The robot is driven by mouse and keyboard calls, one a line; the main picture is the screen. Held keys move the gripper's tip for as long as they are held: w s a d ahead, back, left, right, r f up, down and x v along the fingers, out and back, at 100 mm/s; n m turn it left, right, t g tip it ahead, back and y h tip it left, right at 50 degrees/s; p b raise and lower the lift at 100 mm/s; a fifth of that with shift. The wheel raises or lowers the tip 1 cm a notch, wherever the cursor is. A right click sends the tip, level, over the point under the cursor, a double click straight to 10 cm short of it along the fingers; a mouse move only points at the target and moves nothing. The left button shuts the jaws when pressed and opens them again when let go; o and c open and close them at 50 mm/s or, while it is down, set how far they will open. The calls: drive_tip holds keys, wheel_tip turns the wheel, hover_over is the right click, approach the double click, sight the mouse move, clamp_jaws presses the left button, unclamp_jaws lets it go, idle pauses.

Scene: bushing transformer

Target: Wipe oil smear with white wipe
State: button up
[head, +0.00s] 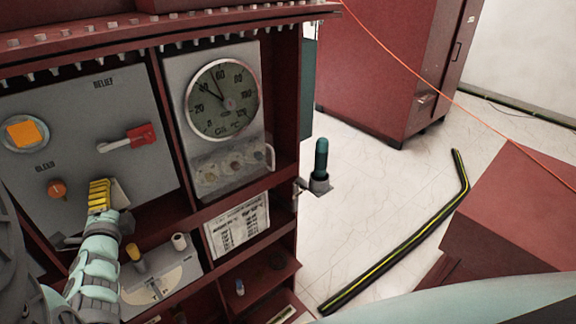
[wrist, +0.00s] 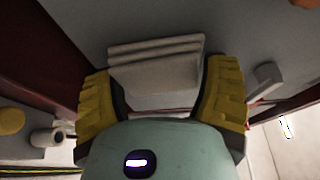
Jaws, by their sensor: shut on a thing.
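My gripper (head: 108,190) is in front of the grey relief and bleed panel (head: 62,115), at its lower right part. In the wrist view its two yellow fingers (wrist: 158,98) are closed on the sides of a folded white wipe (wrist: 155,62). The wipe also shows as a pale edge beside the fingers in the head view (head: 120,196). Its front edge faces the grey panel surface; I cannot tell whether it touches. I cannot make out an oil smear in either view.
A dial gauge (head: 222,100) is to the right. Open floor lies right of the cabinet.

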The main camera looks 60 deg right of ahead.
sight(155, 175)
drive_tip(key=shift+s+d+b, duration=0.55)
drive_tip(key=shift+d+b, duration=0.25)
drive_tip(key=shift+d, duration=1.05)
drive_tip(key=shift+s+d+b, duration=0.5)
drive_tip(key=shift+d+b, duration=0.35)
drive_tip(key=shift+d, duration=1)
drive_tip(key=shift+s+d+b, duration=0.55)
drive_tip(key=shift+d+b, duration=0.25)
drive_tip(key=shift+d, duration=1.05)
drive_tip(key=shift+a, duration=0.1)
drive_tip(key=shift+w+a, duration=0.1)
drive_tip(key=shift+w+a+p, duration=0.15)
drive_tip(key=shift+a+p, duration=0.25)
drive_tip(key=shift+a, duration=0.2)
drive_tip(key=w+a+p, duration=0.1)
drive_tip(key=w+a, duration=0.1)
drive_tip(key=a, duration=0.7)
drive_tip(key=shift+w+a+p, duration=0.35)
drive_tip(key=shift+w+a, duration=0.05)
drive_tip(key=shift+s, duration=0.1)
